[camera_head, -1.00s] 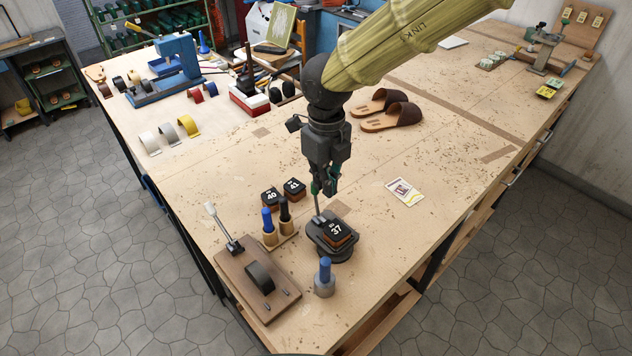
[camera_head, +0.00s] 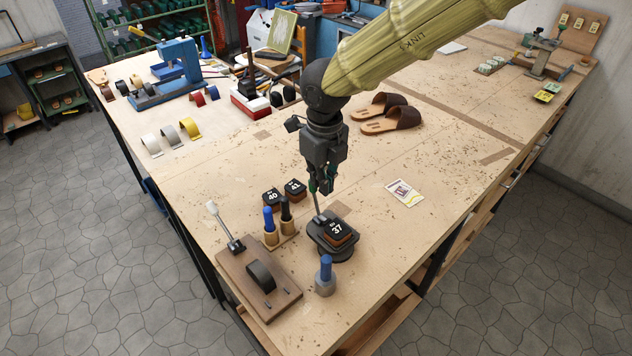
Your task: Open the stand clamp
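A dark stand (camera_head: 332,250) with a block marked 37 (camera_head: 337,230) on top is near the front of the workbench. A thin upright lever (camera_head: 317,205) rises from its back left side and leans slightly. My gripper (camera_head: 319,189) points down at the lever's upper end, with its fingers close around or beside it. I cannot tell whether the fingers grip the lever, as they hide its top. The block sits on the stand, and the lever stands steeply up.
Left of the stand are a rack with blue and dark-handled tools (camera_head: 279,233) and a brown board (camera_head: 284,300) with a white-tipped lever (camera_head: 222,222). A blue-topped tool (camera_head: 325,276) stands in front. Blocks 40 (camera_head: 273,197) and 41 (camera_head: 295,188) lie behind. A card (camera_head: 404,192) lies right, with clear bench around it.

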